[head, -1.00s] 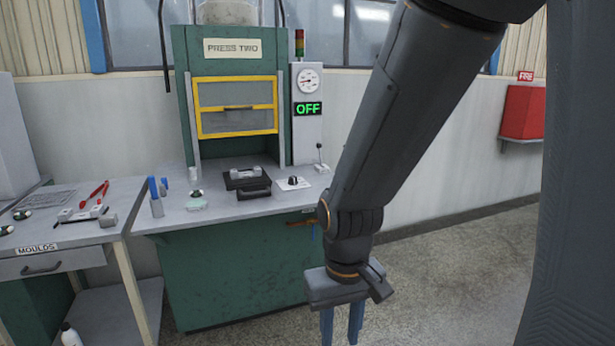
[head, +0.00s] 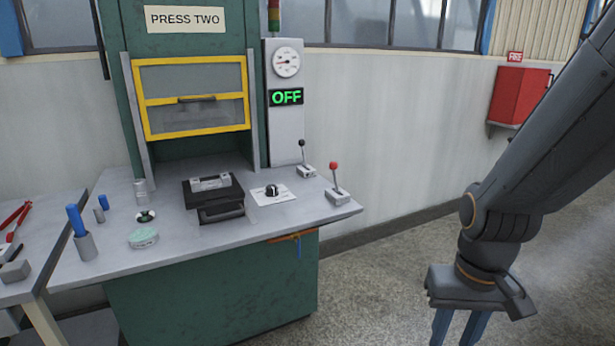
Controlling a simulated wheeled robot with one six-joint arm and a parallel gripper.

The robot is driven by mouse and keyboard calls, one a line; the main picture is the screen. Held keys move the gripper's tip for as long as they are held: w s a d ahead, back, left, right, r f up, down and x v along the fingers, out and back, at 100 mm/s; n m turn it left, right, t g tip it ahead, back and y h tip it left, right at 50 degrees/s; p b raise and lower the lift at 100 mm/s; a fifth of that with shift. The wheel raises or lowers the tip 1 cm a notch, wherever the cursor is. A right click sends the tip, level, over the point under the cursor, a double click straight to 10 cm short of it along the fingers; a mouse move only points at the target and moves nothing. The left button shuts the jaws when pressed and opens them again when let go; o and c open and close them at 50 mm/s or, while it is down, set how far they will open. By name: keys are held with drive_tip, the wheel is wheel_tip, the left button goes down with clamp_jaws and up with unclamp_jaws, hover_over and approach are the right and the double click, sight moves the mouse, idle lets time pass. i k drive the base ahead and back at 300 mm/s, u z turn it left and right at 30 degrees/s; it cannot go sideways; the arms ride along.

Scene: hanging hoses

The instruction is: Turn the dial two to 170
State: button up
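The dial (head: 272,190) is a small black knob on a white plate, on the grey bench top of the press marked PRESS TWO (head: 186,19). Its scale is too small to read. My gripper (head: 458,330) hangs at the lower right, pointing down over the floor, well apart from the dial. Two blue fingers show with a gap between them and nothing seen in it; their tips are cut off by the lower edge.
Two levers, one black-knobbed (head: 304,157) and one red-knobbed (head: 336,183), stand right of the dial. A black mould (head: 214,201) sits left of it. A gauge (head: 286,62) and a green OFF sign (head: 286,96) are above. The floor (head: 385,285) right of the bench is clear.

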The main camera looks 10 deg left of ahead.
sight(272, 190)
drive_tip(key=u, duration=0.05)
drive_tip(key=i, duration=0.65)
drive_tip(key=u, duration=0.6)
drive_tip(key=i, duration=0.45)
drive_tip(key=u, duration=0.45)
